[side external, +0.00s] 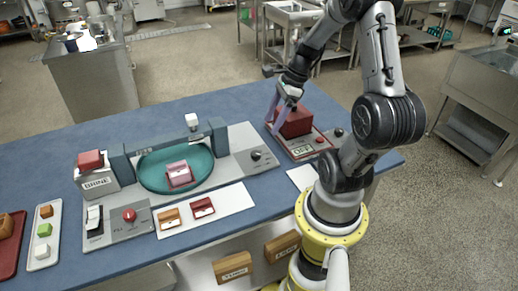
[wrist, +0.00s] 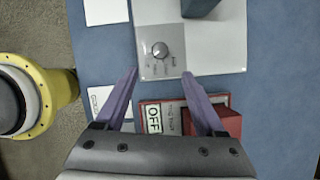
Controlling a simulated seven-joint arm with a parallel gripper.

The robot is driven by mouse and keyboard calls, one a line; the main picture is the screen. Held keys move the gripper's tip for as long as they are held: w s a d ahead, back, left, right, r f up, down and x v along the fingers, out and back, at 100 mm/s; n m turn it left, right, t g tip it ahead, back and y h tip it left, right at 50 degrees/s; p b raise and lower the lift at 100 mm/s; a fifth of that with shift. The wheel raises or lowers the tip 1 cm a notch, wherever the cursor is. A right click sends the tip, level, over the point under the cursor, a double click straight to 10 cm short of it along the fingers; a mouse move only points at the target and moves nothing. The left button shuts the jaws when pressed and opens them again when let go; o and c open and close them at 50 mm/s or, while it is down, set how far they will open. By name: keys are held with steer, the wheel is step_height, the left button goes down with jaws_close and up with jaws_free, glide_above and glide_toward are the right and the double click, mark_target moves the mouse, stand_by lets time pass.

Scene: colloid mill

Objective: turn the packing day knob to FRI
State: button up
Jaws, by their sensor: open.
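A dark round knob (wrist: 160,50) sits on a light grey panel in the wrist view, with small marks around it that are too small to read. It also shows in the side view as the dark knob (side external: 256,155) at the right end of the machine's base. I cannot tell which setting it points to. My gripper (wrist: 160,73) is open, and its two purple fingers are spread apart just short of the knob in the picture. In the side view my gripper (side external: 275,112) hangs beside the red block, with nothing seen between its fingers.
A red block (side external: 296,122) stands on a panel with an OFF sign (side external: 302,150), close to my gripper. The machine's teal bowl (side external: 150,173) holds a pink block. White cards lie along the front of the blue table. A BRINE box (side external: 97,182) stands left.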

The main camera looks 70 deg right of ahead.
mark_target(257, 153)
steer(key=x, duration=1.1)
steer(key=shift+f, duration=0.1)
jaws_close()
